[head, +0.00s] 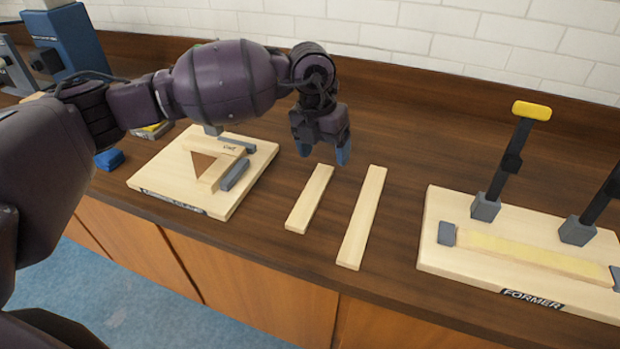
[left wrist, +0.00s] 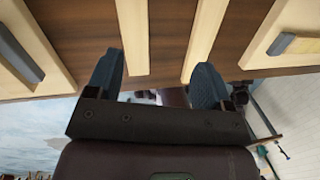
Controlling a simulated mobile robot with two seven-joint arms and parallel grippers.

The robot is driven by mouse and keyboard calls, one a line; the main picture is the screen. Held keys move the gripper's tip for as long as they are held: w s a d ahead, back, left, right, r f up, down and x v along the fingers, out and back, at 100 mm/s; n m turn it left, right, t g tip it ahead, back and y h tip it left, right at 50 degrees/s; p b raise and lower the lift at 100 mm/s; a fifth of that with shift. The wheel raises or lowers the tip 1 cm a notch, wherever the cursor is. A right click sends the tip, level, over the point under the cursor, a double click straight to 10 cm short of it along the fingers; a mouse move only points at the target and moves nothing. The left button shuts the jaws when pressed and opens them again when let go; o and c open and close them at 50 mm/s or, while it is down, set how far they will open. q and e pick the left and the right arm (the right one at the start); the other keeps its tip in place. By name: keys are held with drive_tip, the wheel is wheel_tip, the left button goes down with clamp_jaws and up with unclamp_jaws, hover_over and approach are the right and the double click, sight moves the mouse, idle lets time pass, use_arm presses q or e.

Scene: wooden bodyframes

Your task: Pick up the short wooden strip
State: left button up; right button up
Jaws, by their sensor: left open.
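The short wooden strip (head: 309,199) is pale and lies flat on the dark brown bench in the head view. The longer strip (head: 361,218) lies to its right, with bare bench between them. My left gripper (head: 323,151) is open and empty, fingers pointing down, just beyond the far end of the short strip. Its two blue fingertips stand apart. In the left wrist view, the open gripper (left wrist: 155,80) shows with two pale strips past its fingers; I cannot tell surely which strip is which there. My right gripper is not in view.
A board (head: 150,190) with pale pieces, a brown triangle and grey blocks lies to the left. The FORMER board (head: 450,258) lies to the right, with upright dark clamps (head: 512,160). A white brick wall (head: 420,45) stands behind. A blue block (head: 109,160) lies far left.

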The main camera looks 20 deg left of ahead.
sight(312, 193)
use_arm(q)
drive_tip(key=shift+n+y, duration=0.8)
drive_tip(key=shift+y, duration=0.1)
drive_tip(key=f, duration=0.3)
drive_tip(key=a+f, duration=0.1)
drive_tip(key=f, duration=0.3)
drive_tip(key=s+a+f+b, duration=0.1)
drive_tip(key=f, duration=0.2)
drive_tip(key=shift+f, duration=0.4)
drive_tip(key=c, duration=1)
drive_tip(key=shift+r, duration=0.1)
drive_tip(key=shift+c, duration=0.2)
drive_tip(key=shift+r, duration=0.1)
